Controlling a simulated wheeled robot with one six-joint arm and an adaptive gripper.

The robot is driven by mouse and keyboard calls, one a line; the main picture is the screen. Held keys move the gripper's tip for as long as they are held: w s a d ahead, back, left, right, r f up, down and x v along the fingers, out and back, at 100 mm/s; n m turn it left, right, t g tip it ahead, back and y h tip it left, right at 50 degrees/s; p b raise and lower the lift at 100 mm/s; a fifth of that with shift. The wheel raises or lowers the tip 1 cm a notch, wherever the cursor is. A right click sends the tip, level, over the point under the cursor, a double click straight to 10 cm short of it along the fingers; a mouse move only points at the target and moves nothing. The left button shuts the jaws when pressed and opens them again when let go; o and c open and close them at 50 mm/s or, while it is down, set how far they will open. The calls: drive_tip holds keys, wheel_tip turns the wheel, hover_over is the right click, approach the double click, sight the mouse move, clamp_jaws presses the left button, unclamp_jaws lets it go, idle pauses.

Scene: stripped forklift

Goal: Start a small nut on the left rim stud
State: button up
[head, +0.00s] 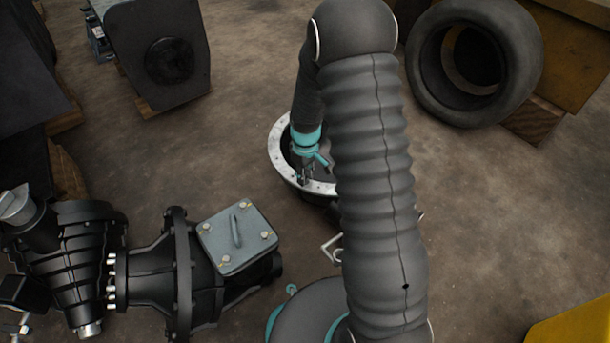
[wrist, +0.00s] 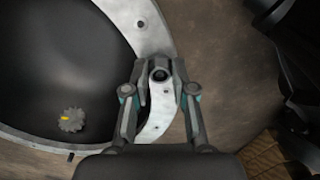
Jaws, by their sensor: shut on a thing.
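My gripper (wrist: 160,70) is shut on a small nut (wrist: 160,75), which shows between the fingertips as a grey ring with a dark centre in the wrist view. The fingertips are over the light grey rim (wrist: 158,121) of a round dark housing. Small dark spots show on the rim; I cannot tell whether they are holes or studs. The left rim stud cannot be made out, and the gripper may hide it. In the head view my gripper (head: 304,177) points down at the near part of the rim (head: 276,150), which my arm partly covers.
A toothed grey part with a yellow mark (wrist: 72,121) lies inside the dark housing. In the head view a black gearbox (head: 150,270) lies at lower left, and a large tyre (head: 475,62) stands at upper right. Floor around the rim is mostly clear.

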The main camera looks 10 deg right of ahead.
drive_tip(key=m, duration=0.6)
drive_tip(key=o, duration=0.5)
drive_tip(key=m, duration=0.2)
drive_tip(key=shift+m, duration=0.3)
drive_tip(key=o, duration=0.5)
wheel_tip(320, 180, up, 12)
